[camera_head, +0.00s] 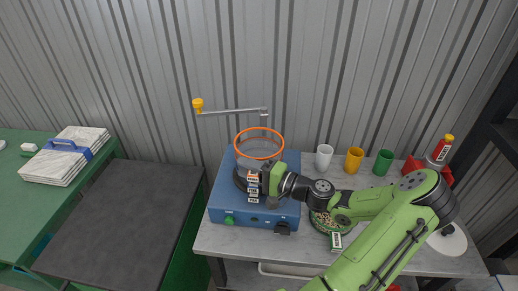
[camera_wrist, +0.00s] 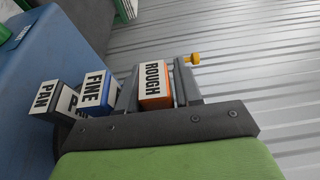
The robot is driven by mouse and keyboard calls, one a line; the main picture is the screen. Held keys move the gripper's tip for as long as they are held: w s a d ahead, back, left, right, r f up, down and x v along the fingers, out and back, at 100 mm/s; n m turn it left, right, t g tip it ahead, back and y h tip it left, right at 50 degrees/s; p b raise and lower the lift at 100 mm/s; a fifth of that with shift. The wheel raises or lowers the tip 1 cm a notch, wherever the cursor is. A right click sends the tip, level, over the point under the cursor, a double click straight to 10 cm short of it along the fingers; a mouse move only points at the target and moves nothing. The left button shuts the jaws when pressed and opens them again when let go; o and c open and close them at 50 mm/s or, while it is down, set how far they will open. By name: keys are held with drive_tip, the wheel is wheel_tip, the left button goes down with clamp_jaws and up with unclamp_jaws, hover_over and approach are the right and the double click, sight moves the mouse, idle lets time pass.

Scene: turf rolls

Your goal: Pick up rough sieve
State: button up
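The rough sieve (camera_head: 259,154) has an orange rim and sits at the top of a round stack on the blue machine. Its orange-edged tab marked ROUGH (camera_wrist: 153,84) shows in the wrist view. My gripper (camera_head: 263,178) is at the front right of the stack. In the wrist view my gripper (camera_wrist: 154,84) has one finger on each side of the ROUGH tab. The fingers are very close to the tab, but I cannot tell whether both press on it.
The FINE tab (camera_wrist: 95,88) and PAN tab (camera_wrist: 47,97) sit close beside my gripper. A crank with a yellow knob (camera_head: 198,104) rises behind the stack. White (camera_head: 324,158), yellow (camera_head: 354,160) and green (camera_head: 383,163) cups stand to the right. A dark tabletop (camera_head: 120,225) at left is clear.

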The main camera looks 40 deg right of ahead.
clamp_jaws()
wheel_tip(320, 180, up, 10)
drive_tip(key=p, duration=0.2)
drive_tip(key=shift+p, duration=0.3)
